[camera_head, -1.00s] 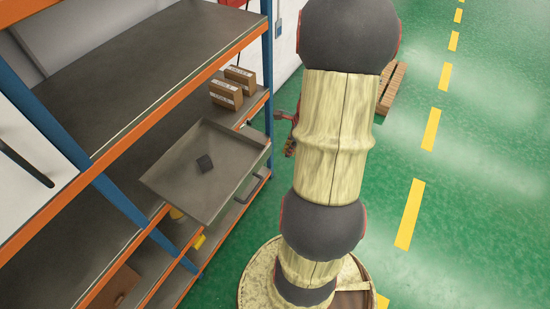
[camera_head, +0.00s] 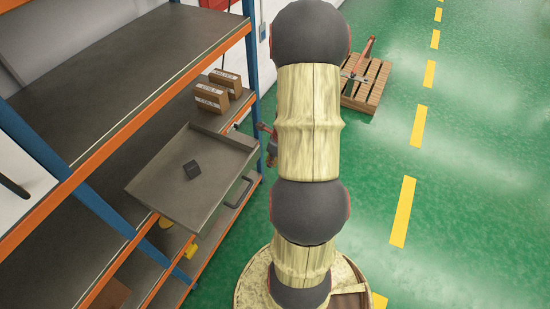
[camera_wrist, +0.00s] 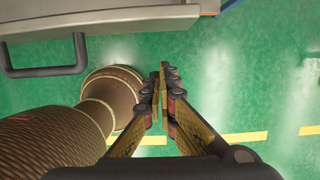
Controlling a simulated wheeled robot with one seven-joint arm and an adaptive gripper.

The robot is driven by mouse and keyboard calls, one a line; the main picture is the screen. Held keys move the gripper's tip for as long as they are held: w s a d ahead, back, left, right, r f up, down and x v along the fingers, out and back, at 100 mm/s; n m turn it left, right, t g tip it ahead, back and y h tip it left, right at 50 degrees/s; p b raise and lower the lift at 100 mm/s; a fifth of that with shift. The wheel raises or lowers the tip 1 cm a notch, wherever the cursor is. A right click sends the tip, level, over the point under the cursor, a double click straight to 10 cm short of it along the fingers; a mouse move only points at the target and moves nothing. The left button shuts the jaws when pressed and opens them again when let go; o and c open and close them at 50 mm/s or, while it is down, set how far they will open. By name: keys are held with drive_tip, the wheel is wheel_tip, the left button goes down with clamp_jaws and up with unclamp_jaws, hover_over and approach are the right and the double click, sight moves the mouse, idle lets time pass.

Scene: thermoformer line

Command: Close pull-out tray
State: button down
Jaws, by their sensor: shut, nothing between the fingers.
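The grey pull-out tray (camera_head: 165,172) sticks out of the shelving rack, with its dark handle (camera_head: 239,191) on the outer front. In the wrist view the tray's front edge (camera_wrist: 110,20) crosses the top, with the handle (camera_wrist: 45,70) at upper left. My gripper (camera_wrist: 163,76) is shut and empty, below and to the right of the handle in that view, apart from it. In the head view only a bit of my gripper (camera_head: 268,141) shows beside the tray's far corner; my arm hides the rest.
The rack has a blue post (camera_head: 250,60) beyond the tray and orange-edged shelves (camera_head: 110,75). Two cardboard boxes (camera_head: 212,97) stand on the shelf behind the tray. A wooden pallet (camera_head: 365,90) lies on the floor at upper right.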

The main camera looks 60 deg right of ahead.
drive_tip(key=shift+w+r, duration=0.15)
drive_tip(key=shift+w, duration=0.75)
drive_tip(key=shift+w+r, duration=0.15)
drive_tip(key=shift+w, duration=0.7)
drive_tip(key=shift+a, duration=0.1)
drive_tip(key=p, duration=1.5)
hover_over(213, 144)
drive_tip(key=s, duration=0.2)
drive_tip(key=shift+s+r, duration=0.1)
drive_tip(key=shift+w, duration=0.45)
drive_tip(key=shift+s, duration=0.1)
